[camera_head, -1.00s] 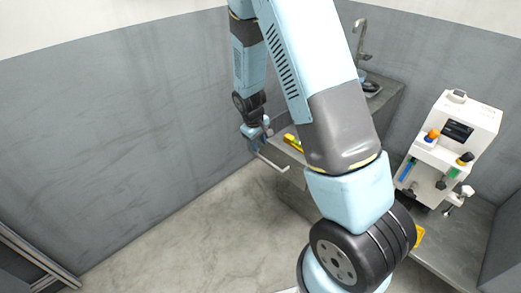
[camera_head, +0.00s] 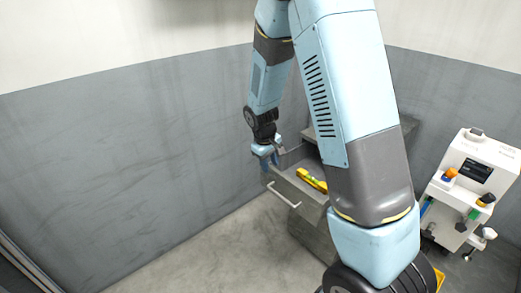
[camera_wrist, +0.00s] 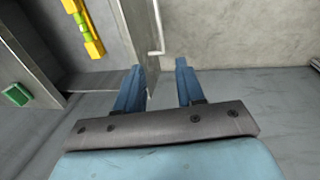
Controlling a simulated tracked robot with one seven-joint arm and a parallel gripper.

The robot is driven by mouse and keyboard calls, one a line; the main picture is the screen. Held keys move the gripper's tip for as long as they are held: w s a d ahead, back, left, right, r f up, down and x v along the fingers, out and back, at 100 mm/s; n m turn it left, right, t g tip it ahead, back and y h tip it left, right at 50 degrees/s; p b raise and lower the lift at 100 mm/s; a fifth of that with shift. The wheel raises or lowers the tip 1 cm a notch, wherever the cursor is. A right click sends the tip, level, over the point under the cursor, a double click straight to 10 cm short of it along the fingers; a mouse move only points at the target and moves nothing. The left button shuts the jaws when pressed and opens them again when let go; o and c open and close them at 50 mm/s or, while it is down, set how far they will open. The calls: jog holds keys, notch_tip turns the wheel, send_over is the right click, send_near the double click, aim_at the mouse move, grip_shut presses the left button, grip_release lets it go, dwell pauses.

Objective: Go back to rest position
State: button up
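My gripper (camera_wrist: 160,85) shows in the wrist view with its two blue fingers apart and nothing between them. In the head view my gripper (camera_head: 270,160) hangs at the left end of an open drawer (camera_head: 278,183), close to its wall; I cannot tell whether they touch. The drawer has a pale bar handle (camera_head: 284,196) on its front. A yellow level with a green vial (camera_head: 312,180) lies in the drawer. The level (camera_wrist: 84,27) and the handle (camera_wrist: 158,28) also show in the wrist view.
A white machine (camera_head: 470,185) with coloured knobs stands on the right. A green object (camera_wrist: 17,94) shows at the left of the wrist view. A grey wall (camera_head: 130,160) is on the left. The floor (camera_head: 190,250) in front of the drawer is clear.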

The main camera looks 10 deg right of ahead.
jog(key=s+d+r+m+t+y, duration=0.1)
jog(key=s+d+r, duration=0.1)
jog(key=s+r, duration=0.35)
jog(key=s+d+r+m, duration=0.1)
jog(key=s+r, duration=0.1)
jog(key=r, duration=0.7)
jog(key=s+d+r+m+t+y, duration=0.1)
jog(key=s+d+r+m, duration=0.1)
jog(key=s+r, duration=0.35)
jog(key=s+r+m+t, duration=0.1)
jog(key=s+r, duration=0.4)
jog(key=s, duration=0.2)
jog(key=s+d+r+m+t, duration=0.1)
jog(key=s+r, duration=0.4)
jog(key=s, duration=0.2)
jog(key=shift+s+d, duration=0.15)
jog(key=shift+s, duration=0.05)
